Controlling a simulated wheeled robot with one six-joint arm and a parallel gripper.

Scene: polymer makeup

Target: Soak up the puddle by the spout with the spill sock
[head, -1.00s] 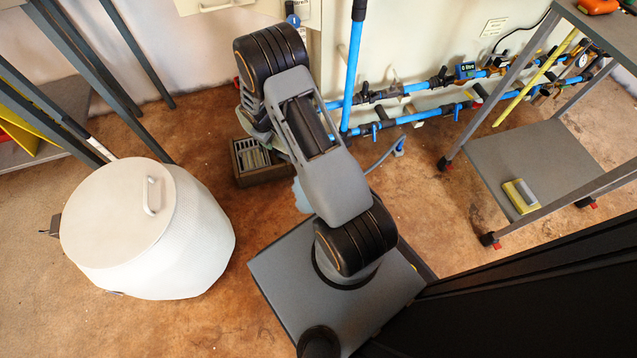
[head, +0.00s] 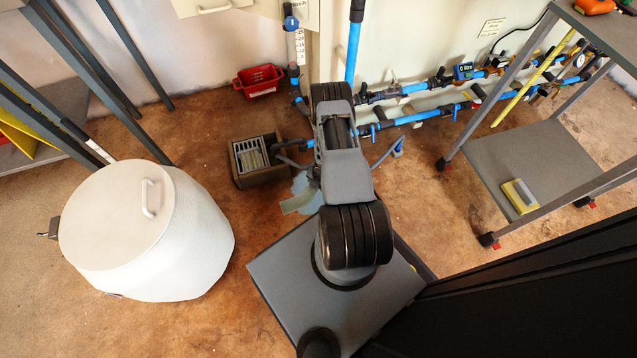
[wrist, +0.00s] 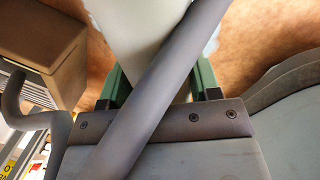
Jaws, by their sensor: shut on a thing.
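The pale blue puddle (head: 304,184) lies on the brown floor, partly hidden by my arm. A pale grey-green strip (head: 298,203), apparently the spill sock, overlaps its near left part. In the wrist view the pale sock (wrist: 135,35) sits between the green fingers of my gripper (wrist: 160,72), which is shut on it. Puddle edges (wrist: 212,42) show beside it. Whether the sock touches the floor I cannot tell. A grey hose (wrist: 165,75), likely the spout, crosses in front of the fingers. My arm hides the gripper in the head view.
A drain box with a grate (head: 250,157) stands left of the puddle; the hose (head: 285,157) bends toward it. A red bin (head: 259,81) is by the wall. Blue pipes (head: 415,120) run behind. A white lidded drum (head: 150,230) stands left, a grey cart (head: 530,165) right.

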